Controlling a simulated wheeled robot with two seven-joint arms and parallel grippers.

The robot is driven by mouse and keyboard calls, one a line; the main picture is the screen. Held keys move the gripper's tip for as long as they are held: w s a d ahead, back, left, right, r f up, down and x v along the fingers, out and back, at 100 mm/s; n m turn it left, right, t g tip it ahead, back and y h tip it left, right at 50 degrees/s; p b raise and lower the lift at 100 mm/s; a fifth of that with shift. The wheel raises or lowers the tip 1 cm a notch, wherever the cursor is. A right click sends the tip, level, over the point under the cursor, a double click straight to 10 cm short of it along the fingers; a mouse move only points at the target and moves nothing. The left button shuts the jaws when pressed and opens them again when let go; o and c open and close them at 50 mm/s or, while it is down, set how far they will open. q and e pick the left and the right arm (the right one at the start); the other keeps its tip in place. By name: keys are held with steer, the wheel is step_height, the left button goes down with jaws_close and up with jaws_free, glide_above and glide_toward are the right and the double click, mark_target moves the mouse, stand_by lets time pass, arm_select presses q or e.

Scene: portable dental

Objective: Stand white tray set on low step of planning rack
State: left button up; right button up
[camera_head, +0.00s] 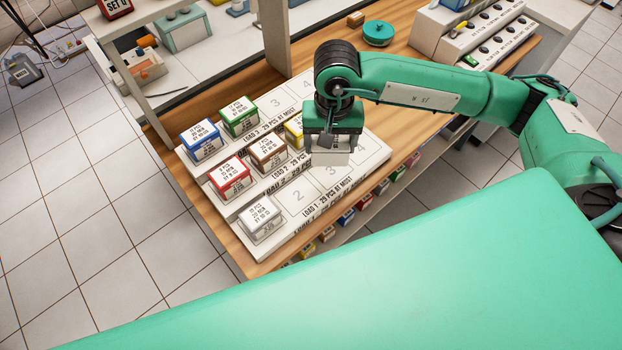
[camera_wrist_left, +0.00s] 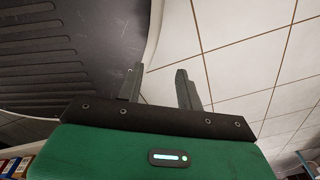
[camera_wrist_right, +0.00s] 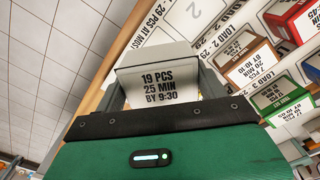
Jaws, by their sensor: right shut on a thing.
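My right gripper (camera_head: 333,140) is shut on a white tray set (camera_head: 330,158), a box-shaped block. In the right wrist view the held white tray set (camera_wrist_right: 158,84) reads "19 PCS 25 MIN BY 9:30" and sits between the fingers. The stepped planning rack (camera_head: 345,180) stands on a wooden table. The held set is over the rack's right part, near the numbered places 3 and 4 of the lower steps; I cannot tell if it touches. My left gripper (camera_wrist_left: 160,85) is open and empty in its wrist view, and out of the head view.
Another whitish set (camera_head: 260,217) stands at the low step's left end. The middle step bears red (camera_head: 230,178), brown (camera_head: 267,152) and yellow (camera_head: 294,131) sets. The top step bears blue (camera_head: 201,140) and green (camera_head: 239,117) sets. Place 2 on the low step is bare.

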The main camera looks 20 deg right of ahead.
mark_target(314, 147)
steer(key=a+r+m, duration=0.1)
steer(key=m, duration=0.1)
steer(key=a+r+m+p, duration=0.1)
steer(key=m, duration=0.1)
steer(key=shift+w+a+m, duration=0.1)
steer(key=shift+a+m, duration=0.1)
steer(key=shift+m, duration=0.1)
steer(key=m, duration=0.1)
steer(key=r+m, duration=0.1)
steer(key=shift+s+a+m, duration=0.2)
steer(key=shift+m, duration=0.2)
steer(key=m, duration=0.1)
steer(key=a+r+m+p, duration=0.1)
steer(key=m, duration=0.1)
steer(key=s+a+r+m+p, duration=0.1)
steer(key=a+r+m+p, duration=0.4)
steer(key=m, duration=1.2)
steer(key=f, duration=1.9)
steer(key=shift+s+d+p, duration=0.2)
steer(key=shift+d+p, duration=0.1)
steer(key=shift+d, duration=0.1)
arm_select(q)
step_height(314, 147, up, 8)
steer(key=shift+s+d+f, duration=0.15)
steer(key=shift+s+d, duration=0.1)
steer(key=shift+d, duration=0.05)
arm_select(e)
steer(key=shift+f, duration=0.1)
